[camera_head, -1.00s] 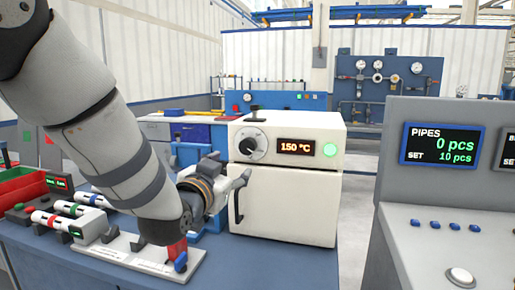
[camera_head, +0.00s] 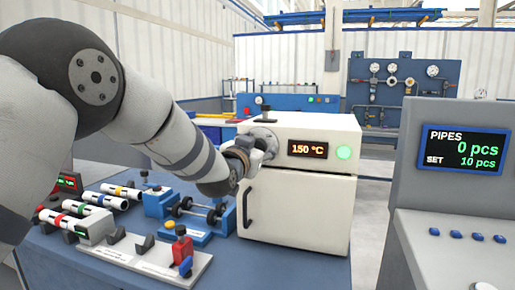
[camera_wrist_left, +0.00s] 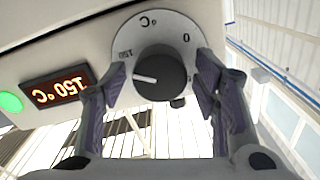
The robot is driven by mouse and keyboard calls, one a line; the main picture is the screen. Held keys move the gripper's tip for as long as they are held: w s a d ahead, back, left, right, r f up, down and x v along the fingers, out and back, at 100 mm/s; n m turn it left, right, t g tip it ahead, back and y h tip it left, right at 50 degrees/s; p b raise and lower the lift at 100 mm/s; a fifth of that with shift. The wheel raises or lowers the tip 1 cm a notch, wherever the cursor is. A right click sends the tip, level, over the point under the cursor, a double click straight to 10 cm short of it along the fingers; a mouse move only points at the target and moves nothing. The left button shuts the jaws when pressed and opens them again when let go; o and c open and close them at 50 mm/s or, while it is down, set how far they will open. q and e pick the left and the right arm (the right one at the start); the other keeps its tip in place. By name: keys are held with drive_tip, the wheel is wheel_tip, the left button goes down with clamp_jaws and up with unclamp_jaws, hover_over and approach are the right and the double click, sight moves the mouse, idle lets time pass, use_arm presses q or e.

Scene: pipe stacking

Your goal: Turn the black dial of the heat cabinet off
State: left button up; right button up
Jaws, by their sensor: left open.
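The white heat cabinet (camera_head: 300,195) stands on the blue bench. Its display (camera_head: 307,149) reads 150 °C, and a round green light (camera_head: 344,152) is lit beside it. My left gripper (camera_head: 262,148) is at the upper left of the cabinet front and covers most of the dial in the head view. In the left wrist view, the black dial (camera_wrist_left: 160,75) lies between the two spread fingers of my left gripper (camera_wrist_left: 161,70). The dial's white pointer is toward the 150 mark, with the 0 mark across from it. My right gripper does not show.
Striped pipes (camera_head: 80,207) and a blue roller fixture (camera_head: 190,208) are on the bench at left. A small red and blue part (camera_head: 182,247) stands on a white plate at the front. A grey console (camera_head: 450,190) reading 0 pcs stands at right.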

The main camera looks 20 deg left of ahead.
use_arm(q)
drive_tip(key=c, duration=1.2)
drive_tip(key=shift+o, duration=0.2)
